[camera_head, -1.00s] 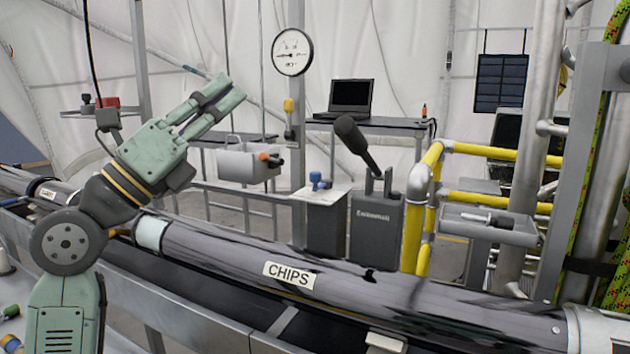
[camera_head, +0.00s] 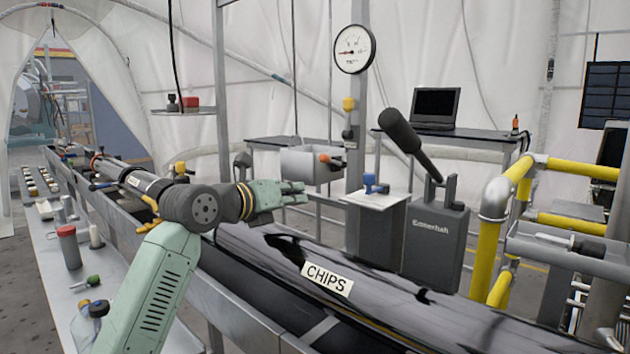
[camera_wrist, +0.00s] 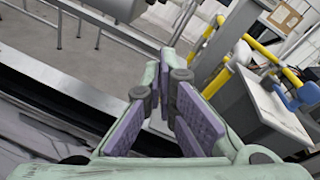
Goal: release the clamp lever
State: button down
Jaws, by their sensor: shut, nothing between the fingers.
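What looks like the clamp lever is a thick black handle (camera_head: 404,135) on a dark rod. It tilts up to the left from a grey upright box (camera_head: 436,240) with lettering on its front. My gripper (camera_head: 303,193) is shut and empty, held level above the dark pipe marked CHIPS (camera_head: 350,295). It is to the left of the lever and lower in the picture, clearly apart from it. The wrist view shows my fingers (camera_wrist: 172,65) converging; I cannot make out the lever there.
A grey cabinet with a blue valve (camera_head: 372,184) stands between my gripper and the lever box; the valve also shows in the wrist view (camera_wrist: 300,95). Yellow railings (camera_head: 495,230) stand right of the lever. A grey bin (camera_head: 312,164) hangs behind my gripper.

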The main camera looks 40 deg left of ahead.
aim_at(332, 161)
jog(key=shift+w+a+r+p, duration=0.3)
jog(key=shift+w+p, duration=0.4)
jog(key=shift+w, duration=1.15)
jog(key=shift+w+a+r+p, duration=0.35)
jog(key=shift+w+p, duration=0.4)
jog(key=shift+w, duration=1.15)
jog(key=shift+w+a+r+p, duration=0.3)
jog(key=shift+w+p, duration=0.4)
jog(key=shift+w, duration=1.15)
jog(key=shift+s, duration=0.1)
